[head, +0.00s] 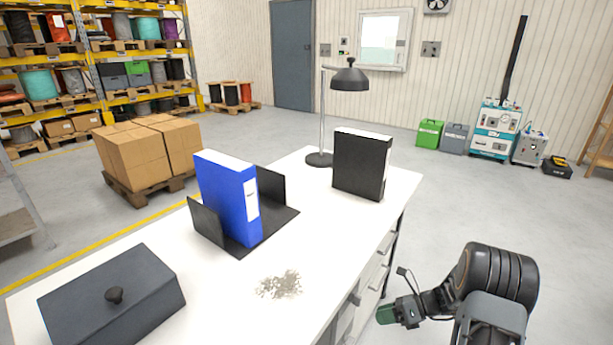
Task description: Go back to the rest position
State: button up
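My gripper (388,315) shows at the lower right, beyond the right edge of the white table (330,225) and apart from everything on it. Its fingers are small and dark green in this view, and I cannot tell whether they are open or shut. A blue binder (228,198) stands upright in a black holder (272,222) on the table. A black binder (360,165) stands upright by itself to the right of it, near the back of the table.
A heap of small grey bits (279,285) lies near the front. A desk lamp (350,77) stands at the back.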

jog(key=s+a+r+n+h+p, duration=0.2)
jog(key=s+r+n+h+p, duration=0.2)
jog(key=r, duration=1.1)
jog(key=s+a+r+n+t+h+p, duration=0.1)
jog(key=s+r+n+h+p, duration=0.3)
jog(key=r+n+p, duration=0.7)
jog(key=s+a+r+n+t+h+p, duration=0.1)
jog(key=s+a+r+n+h+p, duration=0.2)
jog(key=r+n, duration=0.9)
jog(key=s+r+h+p, duration=0.2)
jog(key=s+r+p, duration=0.2)
jog(key=r, duration=0.3)
jog(key=shift+s+n, duration=0.3)
jog(key=shift+s, duration=0.3)
